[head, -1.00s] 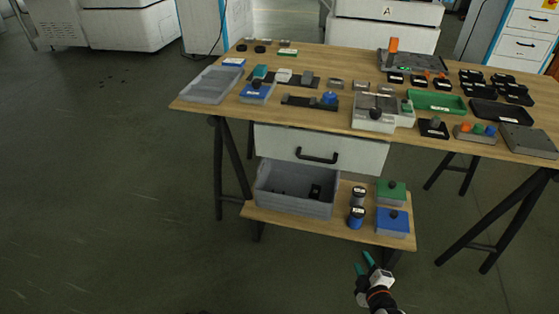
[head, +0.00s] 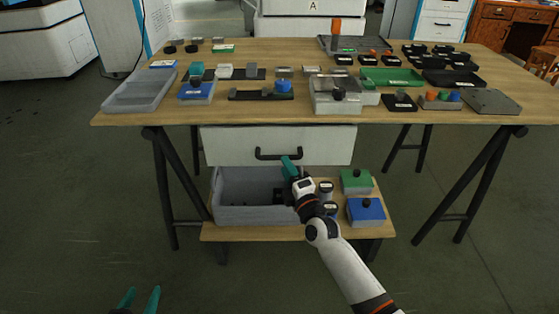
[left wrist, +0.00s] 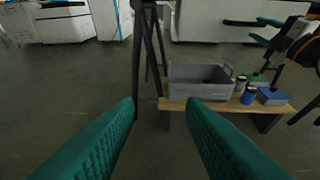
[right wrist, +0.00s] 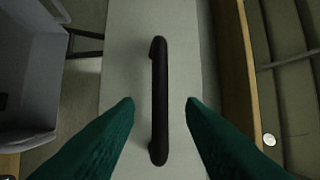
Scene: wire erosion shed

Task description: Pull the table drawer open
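The table drawer (head: 325,146) has a pale front under the tabletop and looks closed in the head view. Its black bar handle (head: 278,154) runs across the front. In the right wrist view the handle (right wrist: 158,100) stands between the fingers of my right gripper (right wrist: 160,104), which are open with a gap on both sides. In the head view my right gripper (head: 289,166) is just below and right of the handle. My left gripper (head: 139,300) is open and empty at the bottom left, far from the drawer. It also shows open in the left wrist view (left wrist: 160,103).
A grey bin (head: 230,214), labelled jars and boxes with blue (head: 366,212) and green (head: 356,182) lids stand on the low shelf under the drawer. The wooden tabletop (head: 300,52) holds many small parts and trays. Floor in front is clear.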

